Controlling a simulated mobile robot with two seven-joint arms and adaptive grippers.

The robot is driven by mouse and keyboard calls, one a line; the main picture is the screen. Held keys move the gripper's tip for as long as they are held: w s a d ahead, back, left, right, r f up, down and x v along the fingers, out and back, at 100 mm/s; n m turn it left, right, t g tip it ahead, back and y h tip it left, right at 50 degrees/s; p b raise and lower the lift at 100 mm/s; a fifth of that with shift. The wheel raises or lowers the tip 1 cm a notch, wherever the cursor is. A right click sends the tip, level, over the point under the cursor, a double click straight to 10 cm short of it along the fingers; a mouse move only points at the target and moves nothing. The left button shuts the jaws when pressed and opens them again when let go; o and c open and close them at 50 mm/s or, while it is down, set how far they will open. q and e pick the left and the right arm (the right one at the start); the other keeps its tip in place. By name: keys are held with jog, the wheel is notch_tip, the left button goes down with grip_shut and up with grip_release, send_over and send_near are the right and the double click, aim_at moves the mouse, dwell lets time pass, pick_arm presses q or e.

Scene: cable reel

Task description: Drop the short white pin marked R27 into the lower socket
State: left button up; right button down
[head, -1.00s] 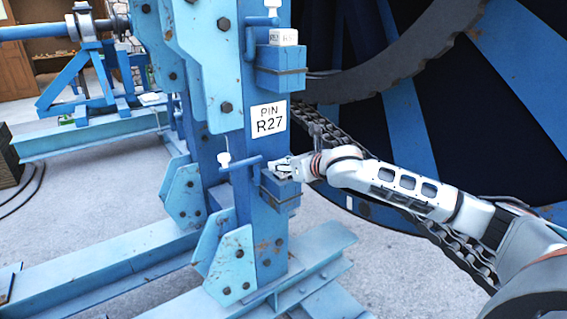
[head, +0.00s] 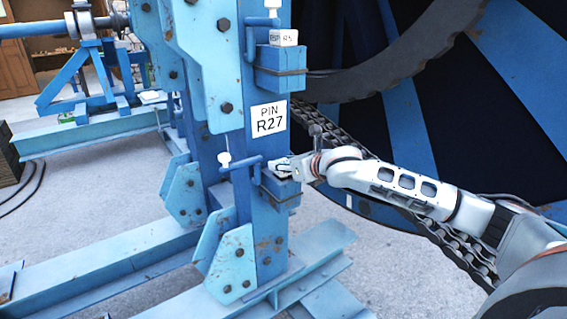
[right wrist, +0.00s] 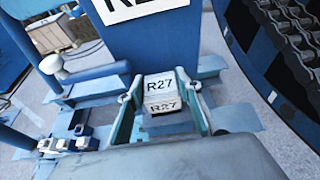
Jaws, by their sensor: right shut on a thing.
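The short white pin marked R27 (right wrist: 160,92) sits between the two fingers of my right gripper (right wrist: 162,104) in the right wrist view. The gripper is shut on it, and its label faces the camera. In the head view my right gripper (head: 284,169) is at the top of the lower blue box (head: 281,191) on the post. I cannot tell whether the pin touches the box. A plate reading PIN R27 (head: 268,119) is just above. A blue side bar with a white-topped knob (head: 224,159) is left of the gripper. I cannot tell where the lower socket opens. My left gripper is not in view.
A higher blue box (head: 280,67) carries a white marked block (head: 284,38). A heavy chain (head: 330,133) and the large blue reel (head: 410,130) are close behind my right arm. Blue base beams (head: 120,262) cover the floor at the lower left.

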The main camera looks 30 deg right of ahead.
jog(key=shift+f, duration=0.15)
jog(key=shift+f, duration=0.3)
dwell(0.6)
jog(key=c, duration=1.3)
grip_release()
jog(key=shift+f, duration=0.15)
jog(key=shift+s, duration=0.1)
jog(key=v, duration=1.2)
